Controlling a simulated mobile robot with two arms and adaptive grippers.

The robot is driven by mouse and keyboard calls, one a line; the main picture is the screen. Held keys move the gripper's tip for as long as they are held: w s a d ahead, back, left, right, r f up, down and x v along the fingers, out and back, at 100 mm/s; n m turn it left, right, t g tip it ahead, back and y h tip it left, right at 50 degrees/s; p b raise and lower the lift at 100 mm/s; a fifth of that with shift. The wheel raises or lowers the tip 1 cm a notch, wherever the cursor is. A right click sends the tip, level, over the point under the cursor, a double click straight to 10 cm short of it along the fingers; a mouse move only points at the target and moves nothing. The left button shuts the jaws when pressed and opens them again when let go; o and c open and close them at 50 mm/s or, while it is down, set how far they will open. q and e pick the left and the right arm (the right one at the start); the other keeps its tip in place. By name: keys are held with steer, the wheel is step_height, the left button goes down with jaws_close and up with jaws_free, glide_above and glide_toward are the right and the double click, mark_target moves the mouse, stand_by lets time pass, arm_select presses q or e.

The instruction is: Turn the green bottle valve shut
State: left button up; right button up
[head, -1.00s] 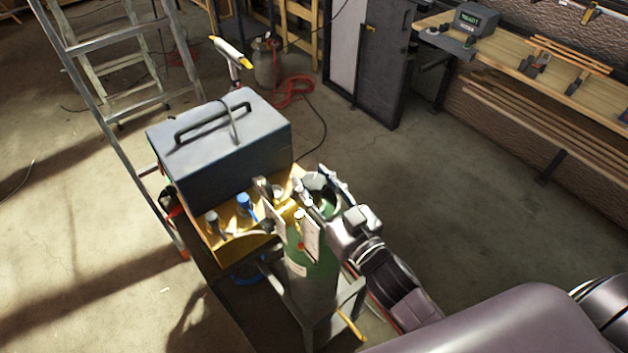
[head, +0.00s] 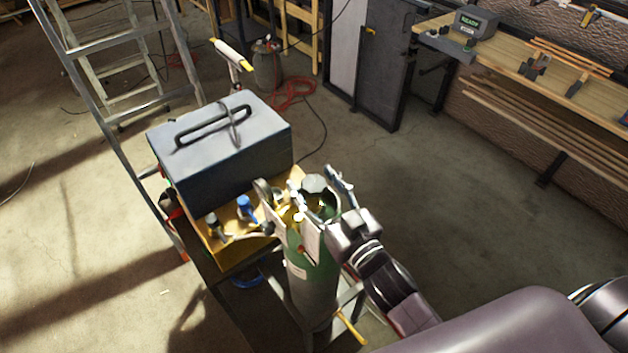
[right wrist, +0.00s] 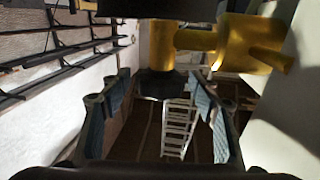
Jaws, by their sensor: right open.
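The green bottle (head: 322,262) stands upright in a grey stand, with a green shoulder and a grey lower body. Its brass valve (right wrist: 205,45) fills the top of the right wrist view. A dark faceted knob (right wrist: 160,84) shows below the brass, between the finger pads as seen there. My right gripper (head: 322,205) is at the bottle's top, coming in from the right. In the right wrist view my right gripper (right wrist: 160,115) is open, one pad each side of the knob, with gaps showing. Contact is not visible. My left gripper is out of view.
A grey toolbox (head: 225,150) sits on a yellow shelf (head: 238,245) left of the bottle, with small blue-capped and dark-capped items. A ladder (head: 105,110) stands further left. A workbench (head: 535,70) runs along the wall at the right. Open floor lies between.

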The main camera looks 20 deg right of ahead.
mark_target(314, 183)
step_height(314, 183, up, 10)
stand_by(0.5)
